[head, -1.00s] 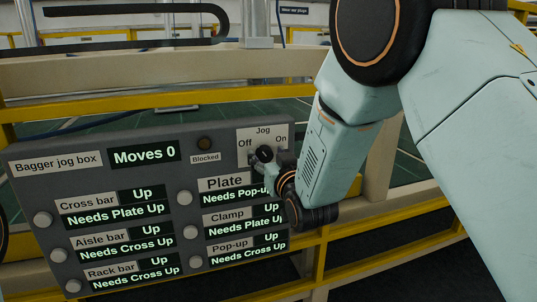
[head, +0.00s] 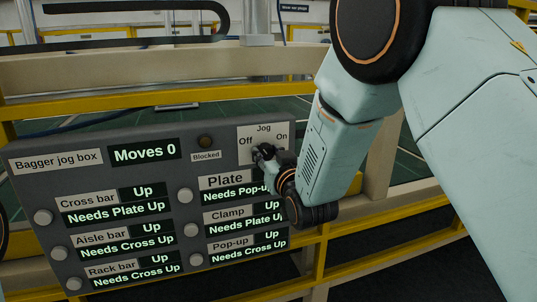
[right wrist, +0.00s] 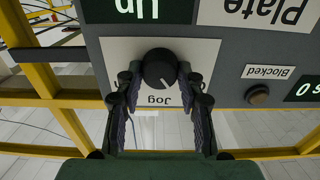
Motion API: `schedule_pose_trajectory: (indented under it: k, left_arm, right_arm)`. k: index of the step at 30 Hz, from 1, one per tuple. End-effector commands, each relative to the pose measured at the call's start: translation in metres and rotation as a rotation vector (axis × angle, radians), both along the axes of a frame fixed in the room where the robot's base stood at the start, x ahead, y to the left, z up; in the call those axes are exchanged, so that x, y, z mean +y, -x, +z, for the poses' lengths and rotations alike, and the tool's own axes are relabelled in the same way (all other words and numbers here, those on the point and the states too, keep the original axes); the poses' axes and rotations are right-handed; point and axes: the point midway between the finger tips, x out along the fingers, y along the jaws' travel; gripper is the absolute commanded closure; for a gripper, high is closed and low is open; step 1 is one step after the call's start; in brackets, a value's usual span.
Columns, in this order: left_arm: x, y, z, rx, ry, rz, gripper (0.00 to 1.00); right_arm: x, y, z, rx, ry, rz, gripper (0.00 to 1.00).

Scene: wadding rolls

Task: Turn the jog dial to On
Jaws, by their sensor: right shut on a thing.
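The jog dial (right wrist: 159,66) is a round black knob with a white pointer mark, on a pale plate at the top right of the grey jog box (head: 110,190). In the right wrist view, which is upside down, the mark points down and slightly right, towards the Off side. In the head view my right gripper (head: 265,153) is at the dial and mostly hides it. In the right wrist view its fingertips (right wrist: 160,78) are on both sides of the knob, shut on it. They cover the Off and On labels there. My left gripper is not in view.
A dark Blocked lamp (head: 206,142) sits left of the dial. The Moves display (head: 144,153) reads 0. Several round pale buttons sit beside the bar, Plate, Clamp and Pop-up displays, all reading Up. Yellow and beige rails (head: 400,215) run behind the box.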

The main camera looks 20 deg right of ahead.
Motion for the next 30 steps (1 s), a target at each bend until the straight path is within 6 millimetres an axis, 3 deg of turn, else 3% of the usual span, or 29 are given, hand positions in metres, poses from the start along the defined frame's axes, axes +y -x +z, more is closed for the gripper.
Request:
schedule_pose_trajectory:
  k: [11, 30]
  left_arm:
    - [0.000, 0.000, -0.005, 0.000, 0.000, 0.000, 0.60]
    - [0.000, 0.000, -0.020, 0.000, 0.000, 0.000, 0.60]
  right_arm:
    - [-0.001, 0.000, 0.000, 0.003, -0.143, -0.001, 0.94]
    - [-0.003, 0.000, -0.001, 0.022, -0.735, -0.001, 0.94]
